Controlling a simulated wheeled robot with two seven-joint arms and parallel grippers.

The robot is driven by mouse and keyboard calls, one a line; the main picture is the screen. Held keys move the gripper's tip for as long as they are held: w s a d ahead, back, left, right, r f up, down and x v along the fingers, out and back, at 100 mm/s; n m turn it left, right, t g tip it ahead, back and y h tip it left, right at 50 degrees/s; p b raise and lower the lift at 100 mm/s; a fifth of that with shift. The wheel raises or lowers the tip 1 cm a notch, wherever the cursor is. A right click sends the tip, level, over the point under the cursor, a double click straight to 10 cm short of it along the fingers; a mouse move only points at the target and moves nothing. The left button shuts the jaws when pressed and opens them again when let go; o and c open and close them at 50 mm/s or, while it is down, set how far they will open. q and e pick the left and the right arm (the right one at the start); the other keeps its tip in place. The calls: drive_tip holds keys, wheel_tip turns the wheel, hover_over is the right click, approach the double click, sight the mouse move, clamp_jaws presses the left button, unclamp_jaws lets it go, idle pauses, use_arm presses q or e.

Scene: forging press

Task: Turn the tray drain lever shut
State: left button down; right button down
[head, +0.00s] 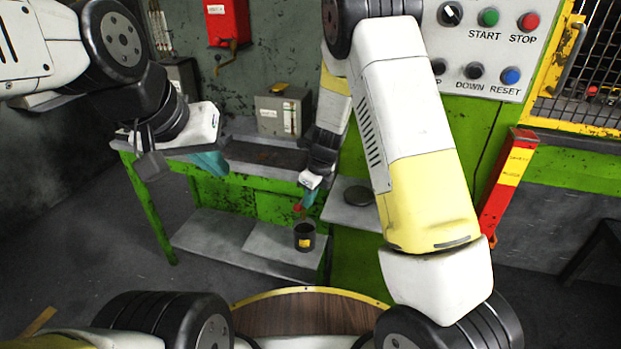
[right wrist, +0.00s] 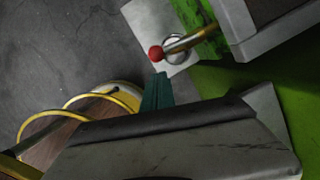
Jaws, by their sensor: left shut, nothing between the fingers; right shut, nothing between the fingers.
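The drain lever shows its red knob (head: 298,207) in the head view, below the right end of the tray (head: 240,152). In the right wrist view the red knob (right wrist: 156,53) ends a brass-coloured rod (right wrist: 188,40) that slants up to the right toward a grey block. My right gripper (head: 308,199) is beside the knob. Its teal fingers (right wrist: 157,90) are shut and empty, with their tips just below the knob in the wrist view; I cannot tell whether they touch. My left gripper (head: 210,163) is shut and empty near the tray's left front edge.
A dark can (head: 305,237) with a yellow label stands on the low shelf (head: 215,236) below the lever. A grey box (head: 283,112) stands behind the tray. A button panel (head: 490,45) and a red-yellow post (head: 507,185) are at the right.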

sight(302, 202)
drive_tip(key=x, duration=0.4)
drive_tip(key=shift+a, duration=0.15)
idle(0.4)
